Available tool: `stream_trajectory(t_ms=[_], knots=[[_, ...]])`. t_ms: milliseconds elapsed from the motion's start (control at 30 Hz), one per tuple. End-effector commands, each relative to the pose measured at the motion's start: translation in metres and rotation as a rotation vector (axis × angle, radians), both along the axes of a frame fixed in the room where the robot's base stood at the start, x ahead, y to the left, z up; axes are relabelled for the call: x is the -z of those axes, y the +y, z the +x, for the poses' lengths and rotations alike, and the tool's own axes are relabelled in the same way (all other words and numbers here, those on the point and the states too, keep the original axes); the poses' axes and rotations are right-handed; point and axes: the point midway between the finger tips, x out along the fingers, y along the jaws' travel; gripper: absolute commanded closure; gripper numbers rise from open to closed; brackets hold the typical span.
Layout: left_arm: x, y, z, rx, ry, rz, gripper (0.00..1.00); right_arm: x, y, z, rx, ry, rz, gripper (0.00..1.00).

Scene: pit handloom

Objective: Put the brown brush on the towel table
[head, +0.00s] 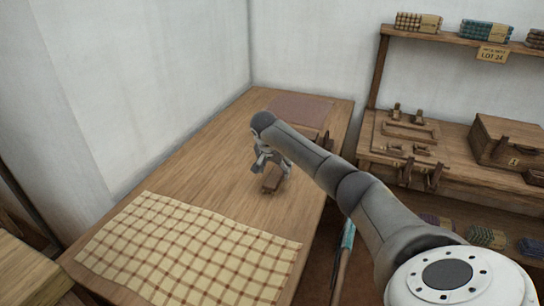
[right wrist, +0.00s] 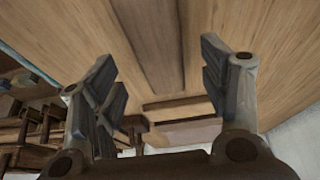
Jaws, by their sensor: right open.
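A small brown block, apparently the brown brush (head: 272,185), sits on the wooden towel table (head: 215,170), beyond the checked towel. My right gripper (head: 271,170) is open just above and around it; the gripper hides part of it. In the right wrist view, the two fingers (right wrist: 170,85) stand apart, with a darker brown strip (right wrist: 150,45), likely the brush, lying between their lines over the wood. Whether a finger touches it I cannot tell. My left gripper is out of view.
A cream checked towel (head: 190,250) covers the table's near end. A brown mat (head: 300,108) lies at its far end. Right of the table stand a bench with wooden parts (head: 408,130), a wooden box (head: 505,140) and a shelf of bundles (head: 460,37). Bare wood lies left of my gripper.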

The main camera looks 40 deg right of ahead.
Motion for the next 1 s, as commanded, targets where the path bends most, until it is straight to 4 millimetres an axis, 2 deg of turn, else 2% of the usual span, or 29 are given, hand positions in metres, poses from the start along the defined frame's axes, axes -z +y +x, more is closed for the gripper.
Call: stream_trajectory(t_ms=[33,200,400,600,1000], knots=[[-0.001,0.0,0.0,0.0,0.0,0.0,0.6,-0.012,0.004,-0.001,-0.003,-0.005,0.0,0.32],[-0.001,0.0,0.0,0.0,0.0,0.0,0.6,-0.044,0.016,-0.007,-0.003,-0.005,0.0,0.32],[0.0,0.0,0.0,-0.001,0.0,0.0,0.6,-0.07,0.025,-0.012,0.0,-0.002,0.0,0.32],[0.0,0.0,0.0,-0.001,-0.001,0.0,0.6,-0.077,0.028,-0.014,0.001,-0.002,0.0,0.32],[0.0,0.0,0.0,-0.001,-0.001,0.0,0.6,-0.077,0.028,-0.014,0.001,-0.001,0.001,0.32]])
